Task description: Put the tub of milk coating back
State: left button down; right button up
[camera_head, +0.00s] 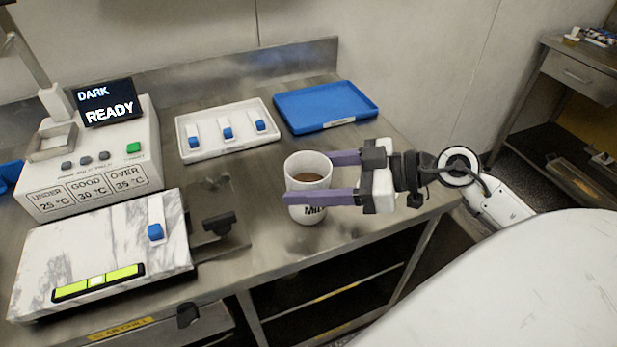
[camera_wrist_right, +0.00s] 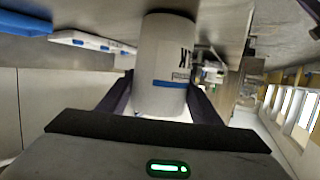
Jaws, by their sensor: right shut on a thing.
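The tub of milk coating (camera_head: 306,172) is a white cup with brown coating inside and dark lettering, partly covered, on its side. It is upright over the right part of the steel table. My right gripper (camera_head: 322,178) reaches in from the right, its purple fingers on either side of the tub, shut on it. In the right wrist view the tub (camera_wrist_right: 163,65) sits between the fingers, with a blue stripe across it. I cannot tell whether its base touches the table. My left gripper is not in view.
A blue tray (camera_head: 325,104) and a white tray (camera_head: 205,151) with several blue-ended pieces lie behind the tub. A machine (camera_head: 90,165) with a screen reading DARK, READY stands left, behind a marble slab (camera_head: 100,240). A black clamp-like part (camera_head: 219,224) is left of the tub.

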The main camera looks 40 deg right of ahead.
jog(key=o, duration=1.5)
jog(key=shift+f, duration=0.1)
jog(key=shift+c, duration=0.2)
jog(key=v, duration=1.2)
jog(key=shift+r, duration=0.25)
